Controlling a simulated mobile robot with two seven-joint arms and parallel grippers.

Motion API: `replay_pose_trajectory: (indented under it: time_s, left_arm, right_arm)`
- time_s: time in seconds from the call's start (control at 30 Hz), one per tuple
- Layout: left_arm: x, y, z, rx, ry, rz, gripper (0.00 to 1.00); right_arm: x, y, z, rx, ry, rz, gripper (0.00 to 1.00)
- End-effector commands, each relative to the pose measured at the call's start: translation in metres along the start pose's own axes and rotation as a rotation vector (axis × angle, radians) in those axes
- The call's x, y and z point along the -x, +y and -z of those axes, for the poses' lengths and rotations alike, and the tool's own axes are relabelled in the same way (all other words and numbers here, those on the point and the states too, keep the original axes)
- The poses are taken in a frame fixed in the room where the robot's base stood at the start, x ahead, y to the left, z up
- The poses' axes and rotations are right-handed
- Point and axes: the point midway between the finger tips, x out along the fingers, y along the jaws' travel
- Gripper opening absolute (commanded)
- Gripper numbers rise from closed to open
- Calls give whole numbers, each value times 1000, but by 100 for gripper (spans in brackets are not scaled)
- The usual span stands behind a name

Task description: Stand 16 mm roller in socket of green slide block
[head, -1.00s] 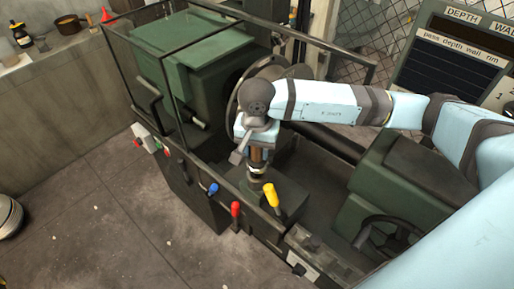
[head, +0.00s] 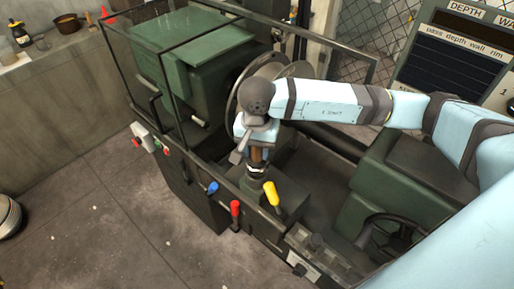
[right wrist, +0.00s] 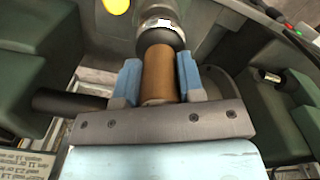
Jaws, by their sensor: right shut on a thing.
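My right gripper (right wrist: 158,82) is shut on the brown handle (right wrist: 158,70) of the roller, with a blue fingertip on each side. A dark collar and a silver part (right wrist: 160,22) show at the far end of the roller. In the head view the roller (head: 257,160) hangs about upright below my right wrist. The green slide block (head: 254,188) is directly beneath it, beside the yellow lever (head: 271,193). The roller's lower tip and the socket are not clearly visible, so I cannot tell whether the tip is inside. My left gripper is not in view.
Blue (head: 213,188) and red (head: 236,209) levers stand along the machine's front edge. The green headstock (head: 195,60) with a round spindle disc is behind, and a green tailstock (head: 400,185) with a handwheel is at right. A framed guard encloses the left.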

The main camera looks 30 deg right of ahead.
Motion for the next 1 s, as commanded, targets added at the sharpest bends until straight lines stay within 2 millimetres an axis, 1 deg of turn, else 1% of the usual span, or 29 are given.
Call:
replay_pose_trajectory:
  time_s: [0.07, 0.1, 0.17, 0.2, 0.23, 0.47, 0.57, 0.63, 0.77, 1.0]
  left_arm:
    - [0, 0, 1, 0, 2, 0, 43]
    - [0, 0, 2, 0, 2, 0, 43]
    - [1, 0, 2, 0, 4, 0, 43]
    - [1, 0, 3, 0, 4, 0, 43]
    - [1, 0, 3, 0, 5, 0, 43]
    - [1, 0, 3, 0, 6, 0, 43]
    - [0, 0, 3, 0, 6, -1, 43]
    - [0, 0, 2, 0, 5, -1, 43]
    - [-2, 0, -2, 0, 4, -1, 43]
    - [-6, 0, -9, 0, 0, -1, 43]
  right_arm:
    - [1, 0, 0, 0, 1, 1, 0]
    - [1, 0, 0, 0, 0, 1, 40]
    - [1, 0, 0, 0, 0, 1, 54]
    - [1, 0, 0, 0, 0, 1, 63]
    - [1, 0, 0, 0, 0, 1, 65]
    - [0, 0, 0, 0, -1, -1, 65]
    - [4, 0, 0, 0, 0, 1, 65]
    - [11, -1, 1, 0, 1, 2, 65]
    - [34, -1, 0, 0, 3, 4, 65]
    - [90, -1, 0, 1, 4, 5, 65]
